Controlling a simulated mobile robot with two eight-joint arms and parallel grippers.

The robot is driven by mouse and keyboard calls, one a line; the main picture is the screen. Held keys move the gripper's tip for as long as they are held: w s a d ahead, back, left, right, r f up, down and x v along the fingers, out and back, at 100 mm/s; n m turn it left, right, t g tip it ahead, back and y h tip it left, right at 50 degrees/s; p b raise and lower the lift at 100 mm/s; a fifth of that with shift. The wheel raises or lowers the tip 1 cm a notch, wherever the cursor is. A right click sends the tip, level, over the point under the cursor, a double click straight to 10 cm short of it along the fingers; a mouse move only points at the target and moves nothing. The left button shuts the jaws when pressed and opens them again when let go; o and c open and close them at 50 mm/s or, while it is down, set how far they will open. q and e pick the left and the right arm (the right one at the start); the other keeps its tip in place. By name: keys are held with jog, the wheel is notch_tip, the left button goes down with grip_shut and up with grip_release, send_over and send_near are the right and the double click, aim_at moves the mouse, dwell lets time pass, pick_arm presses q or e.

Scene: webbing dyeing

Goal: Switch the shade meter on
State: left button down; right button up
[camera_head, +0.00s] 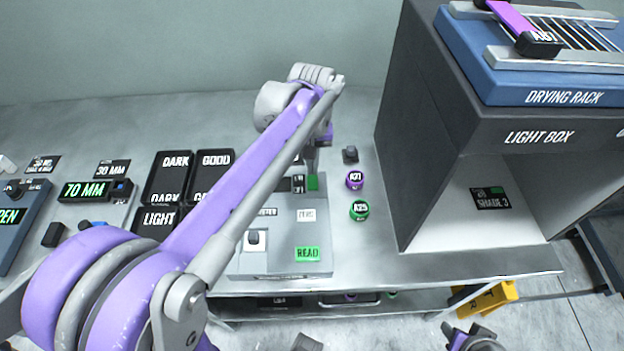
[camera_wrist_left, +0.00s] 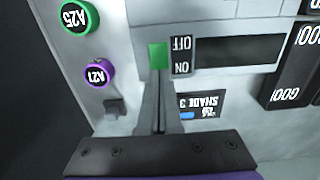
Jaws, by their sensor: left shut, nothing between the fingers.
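The shade meter (camera_head: 275,262) is a grey box on the bench, partly hidden behind my left arm. Its green power switch (camera_head: 313,184) also shows in the left wrist view (camera_wrist_left: 158,55), beside an OFF/ON label (camera_wrist_left: 181,56). The meter's display (camera_wrist_left: 240,51) is dark. A green READ button (camera_head: 307,254) is at its front. My left gripper (camera_wrist_left: 160,80) is shut and empty, its fingertips right at the switch's edge on the ON side; I cannot tell whether they touch. In the head view it (camera_head: 312,168) points down over the meter's back edge.
Dye pots A21 (camera_head: 354,180) and A25 (camera_head: 359,210) and a small dark block (camera_head: 350,155) stand right of the meter. The light box (camera_head: 460,130) rises farther right. Trays (camera_head: 168,178) lie to the left. A SHADE 3 card (camera_wrist_left: 203,106) lies behind the meter.

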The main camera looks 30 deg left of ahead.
pick_arm(q)
jog(key=shift+f+b, duration=0.35)
jog(key=shift+f, duration=0.35)
jog(key=shift+r, duration=0.1)
jog(key=shift+r+p, duration=2.45)
jog(key=shift+r, duration=1.05)
jog(key=shift+f, duration=0.15)
